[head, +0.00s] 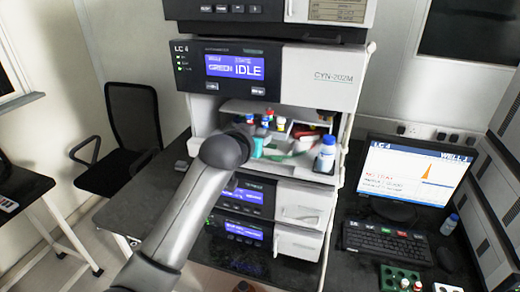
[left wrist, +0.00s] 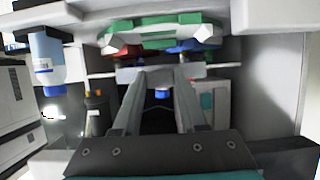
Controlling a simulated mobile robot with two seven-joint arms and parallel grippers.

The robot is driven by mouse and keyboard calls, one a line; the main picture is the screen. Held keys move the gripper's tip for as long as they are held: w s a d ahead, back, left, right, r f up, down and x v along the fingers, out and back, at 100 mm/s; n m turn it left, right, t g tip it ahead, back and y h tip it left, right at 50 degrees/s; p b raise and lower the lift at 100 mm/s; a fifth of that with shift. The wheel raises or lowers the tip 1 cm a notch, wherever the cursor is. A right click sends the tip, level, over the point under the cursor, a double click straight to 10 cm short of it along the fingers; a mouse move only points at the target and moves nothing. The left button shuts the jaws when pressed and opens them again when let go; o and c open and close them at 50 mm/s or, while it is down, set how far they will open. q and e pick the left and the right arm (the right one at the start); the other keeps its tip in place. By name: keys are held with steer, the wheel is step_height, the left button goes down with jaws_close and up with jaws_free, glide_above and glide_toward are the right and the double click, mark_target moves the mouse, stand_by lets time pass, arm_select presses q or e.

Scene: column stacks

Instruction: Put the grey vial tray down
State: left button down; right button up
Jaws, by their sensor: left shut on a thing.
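My left arm reaches into the open compartment of the CYN-202M instrument (head: 345,75) in the head view. In the left wrist view the fingers of my left gripper (left wrist: 158,76) close on a grey edge, which looks like the grey vial tray (left wrist: 128,75). Red and blue caps show close by it. A green and white piece (left wrist: 160,30) lies just past the tray in that view. In the head view my wrist hides most of the tray, and I cannot tell whether it touches the compartment floor. My right gripper is not in view.
A white bottle with a blue cap (head: 325,157) stands at the compartment's right front. Several coloured caps crowd the compartment behind my gripper. A monitor (head: 412,178), a keyboard (head: 387,243) and a green rack (head: 398,279) are on the dark bench at right. A black chair (head: 133,112) stands at left.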

arm_select(q)
steer(key=shift+f, duration=2.5)
steer(key=c, duration=0.9)
jaws_free()
steer(key=shift+f, duration=0.2)
steer(key=o, duration=0.4)
steer(key=shift+o, duration=0.2)
steer(key=shift+r, duration=0.3)
steer(key=v, duration=1.2)
steer(key=shift+f, duration=0.15)
